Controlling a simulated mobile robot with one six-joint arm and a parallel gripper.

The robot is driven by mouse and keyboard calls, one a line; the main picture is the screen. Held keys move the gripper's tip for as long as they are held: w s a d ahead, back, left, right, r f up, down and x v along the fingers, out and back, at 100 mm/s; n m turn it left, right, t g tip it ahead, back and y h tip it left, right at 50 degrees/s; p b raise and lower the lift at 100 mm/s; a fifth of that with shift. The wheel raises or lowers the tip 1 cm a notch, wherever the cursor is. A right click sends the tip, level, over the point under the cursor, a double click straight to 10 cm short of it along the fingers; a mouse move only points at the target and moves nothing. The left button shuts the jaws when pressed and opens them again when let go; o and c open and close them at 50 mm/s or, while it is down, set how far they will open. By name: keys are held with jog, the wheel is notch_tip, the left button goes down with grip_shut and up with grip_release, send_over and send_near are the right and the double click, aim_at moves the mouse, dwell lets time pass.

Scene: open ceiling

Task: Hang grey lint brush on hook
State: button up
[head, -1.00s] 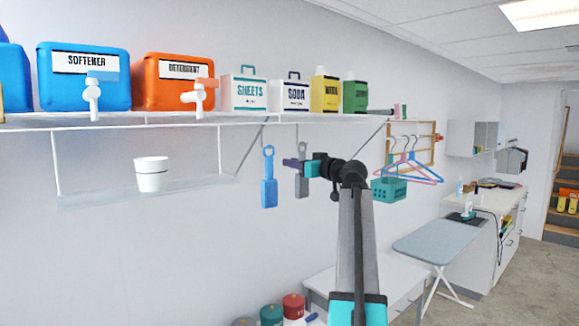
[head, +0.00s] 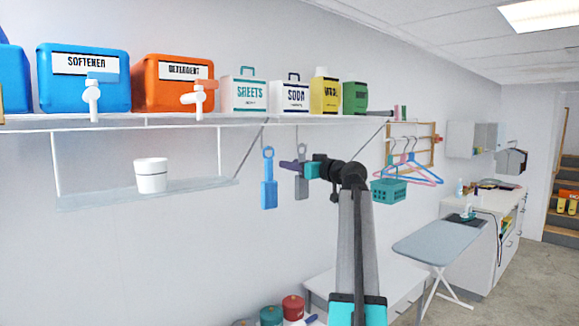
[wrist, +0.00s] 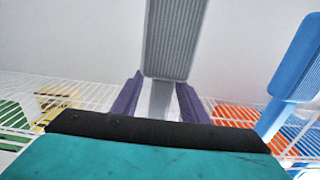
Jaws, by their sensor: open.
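The grey lint brush (head: 301,187) hangs upright under the shelf, by the top of its handle, at a thin hook (head: 297,137). It also shows in the wrist view (wrist: 174,40), with its broad ribbed head toward the top of the picture. My gripper (head: 289,165) is at the brush's handle. In the wrist view my gripper (wrist: 159,88) is open, with one purple finger on each side of the narrow grey handle. The contact between the handle's top and the hook is too small to make out.
A blue brush (head: 268,182) hangs close to the left of the grey one. The wire shelf (head: 240,119) above carries bottles and boxes. A teal basket (head: 388,191) and hangers (head: 412,170) are to the right. The wall below the brushes is clear.

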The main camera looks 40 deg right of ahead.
jog(key=shift+s, duration=0.15)
jog(key=s+a+b, duration=0.1)
jog(key=s+b, duration=0.3)
jog(key=s, duration=0.9)
jog(key=shift+s+b, duration=0.25)
jog(key=shift+b, duration=0.05)
